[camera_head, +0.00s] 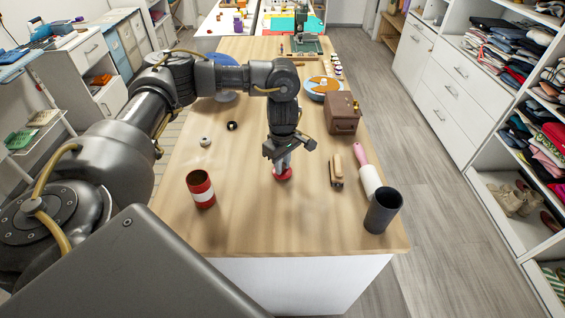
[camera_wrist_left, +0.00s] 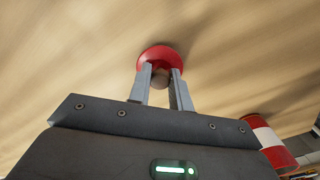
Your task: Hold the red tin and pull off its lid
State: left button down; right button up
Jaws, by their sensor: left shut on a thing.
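The red tin (camera_head: 200,188), with a white band around its middle, stands upright on the wooden table at the left and looks lidless. It also shows at the right edge of the left wrist view (camera_wrist_left: 268,142). The round red lid (camera_head: 283,175) is apart from it, to its right. My left gripper (camera_head: 282,163) points down and is shut on the pale knob of the lid (camera_wrist_left: 160,55). The lid is at or just above the tabletop; I cannot tell if it touches. My right gripper is not in view.
Right of the lid are a wooden brush (camera_head: 336,170), a rolling pin (camera_head: 368,178) and a dark cup (camera_head: 382,210). A brown box (camera_head: 343,113) stands behind them. A small white roll (camera_head: 205,141) and a black ring (camera_head: 232,126) lie at left. The front middle is clear.

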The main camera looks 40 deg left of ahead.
pick_arm(q)
jog(key=shift+f, duration=0.2)
jog(key=c, duration=1.3)
grip_release()
jog(key=shift+r, duration=0.45)
notch_tip(320, 180, up, 12)
jog(key=shift+f, duration=0.2)
jog(key=shift+s+f, duration=0.1)
